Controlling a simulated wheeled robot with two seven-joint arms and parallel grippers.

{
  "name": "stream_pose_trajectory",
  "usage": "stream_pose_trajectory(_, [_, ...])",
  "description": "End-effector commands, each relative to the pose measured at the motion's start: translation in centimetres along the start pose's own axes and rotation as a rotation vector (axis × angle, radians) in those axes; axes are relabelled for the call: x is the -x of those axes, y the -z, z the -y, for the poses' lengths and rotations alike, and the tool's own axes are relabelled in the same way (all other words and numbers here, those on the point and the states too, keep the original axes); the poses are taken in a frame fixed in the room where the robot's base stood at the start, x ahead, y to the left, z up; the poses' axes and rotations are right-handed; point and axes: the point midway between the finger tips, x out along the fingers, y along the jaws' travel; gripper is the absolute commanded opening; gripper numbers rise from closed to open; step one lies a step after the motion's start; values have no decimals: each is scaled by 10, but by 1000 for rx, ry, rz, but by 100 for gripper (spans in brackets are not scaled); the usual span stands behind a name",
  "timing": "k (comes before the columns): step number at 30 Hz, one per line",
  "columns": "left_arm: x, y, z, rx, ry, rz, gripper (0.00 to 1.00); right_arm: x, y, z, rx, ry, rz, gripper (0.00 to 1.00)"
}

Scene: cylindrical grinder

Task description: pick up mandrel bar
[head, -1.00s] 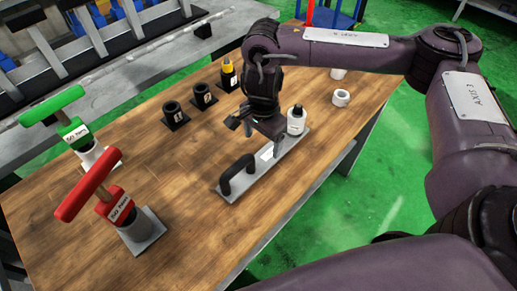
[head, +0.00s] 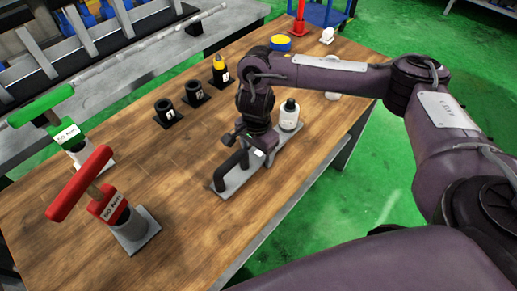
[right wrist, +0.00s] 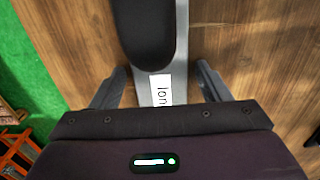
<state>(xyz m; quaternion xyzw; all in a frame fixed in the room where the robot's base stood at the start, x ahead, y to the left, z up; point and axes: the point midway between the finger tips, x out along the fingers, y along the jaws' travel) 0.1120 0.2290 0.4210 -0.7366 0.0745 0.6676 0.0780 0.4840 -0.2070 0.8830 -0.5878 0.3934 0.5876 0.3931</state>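A flat grey bar with a black handle (head: 232,168), which I take to be the mandrel bar, lies on the wooden table. A label starting with "lon" shows on the bar (right wrist: 162,90) in the right wrist view. My right gripper (head: 256,146) is over the bar beside the handle and hides part of it. In the right wrist view, the fingers of the right gripper (right wrist: 160,78) are apart, one on each side of the bar, with gaps to it. My left gripper is not in view.
Black holders (head: 167,113) stand at the left, one with a yellow-topped item (head: 219,68). Red (head: 80,183) and green (head: 40,106) T-handled tools stand at the near left. The front middle of the wooden table (head: 175,180) is clear.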

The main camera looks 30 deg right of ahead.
Motion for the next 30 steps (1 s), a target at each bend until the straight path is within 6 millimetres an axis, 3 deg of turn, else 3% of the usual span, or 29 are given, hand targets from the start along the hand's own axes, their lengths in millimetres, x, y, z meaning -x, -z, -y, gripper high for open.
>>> stream_pose_trajectory(2, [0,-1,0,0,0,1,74,0,0,0,0,0,0,59])
stream_pose_trajectory(14, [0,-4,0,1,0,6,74,0,0,0,0,0,0,7])
stream_pose_trajectory(23, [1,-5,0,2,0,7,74,4,0,1,1,4,0,7])
stream_pose_trajectory(30, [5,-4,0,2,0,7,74,20,1,2,1,7,-2,7])
